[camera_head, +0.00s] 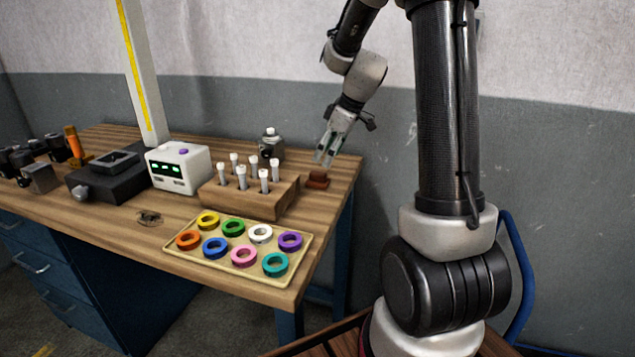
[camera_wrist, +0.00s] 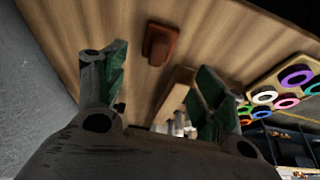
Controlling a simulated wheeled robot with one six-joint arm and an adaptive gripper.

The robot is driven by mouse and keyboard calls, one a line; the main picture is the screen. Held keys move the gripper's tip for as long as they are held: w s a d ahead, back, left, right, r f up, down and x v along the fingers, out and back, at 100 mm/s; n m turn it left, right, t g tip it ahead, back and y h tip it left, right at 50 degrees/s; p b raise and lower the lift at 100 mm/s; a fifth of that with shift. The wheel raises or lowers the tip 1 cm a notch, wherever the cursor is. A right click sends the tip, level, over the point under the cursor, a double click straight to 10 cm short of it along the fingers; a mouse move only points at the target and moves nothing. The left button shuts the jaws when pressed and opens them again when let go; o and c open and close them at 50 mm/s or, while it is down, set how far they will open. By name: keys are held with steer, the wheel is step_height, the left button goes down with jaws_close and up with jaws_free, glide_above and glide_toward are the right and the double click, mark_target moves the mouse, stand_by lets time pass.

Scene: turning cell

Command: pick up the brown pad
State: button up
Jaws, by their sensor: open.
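The brown pad (camera_head: 317,179) is a small reddish-brown block with a raised top. It lies on the wooden bench near its right end, just right of the wooden rack. In the wrist view the brown pad (camera_wrist: 160,44) lies on the bench top, beyond and between the fingertips. My gripper (camera_head: 325,157) is above the pad and slightly to its right, pointing down. In the wrist view my gripper (camera_wrist: 160,75) has its two green-lined fingers spread apart with nothing between them.
A wooden rack (camera_head: 245,202) with several white-capped vials stands left of the pad. A small grey device (camera_head: 271,146) stands behind it. A tray (camera_head: 190,262) of coloured rings lies in front. A white meter box (camera_head: 178,168) is farther left. The wall is close behind.

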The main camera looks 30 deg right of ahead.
mark_target(318, 173)
steer(key=x, duration=0.8)
steer(key=shift+w+d+f, duration=0.15)
steer(key=shift+w, duration=0.1)
steer(key=c, duration=1.1)
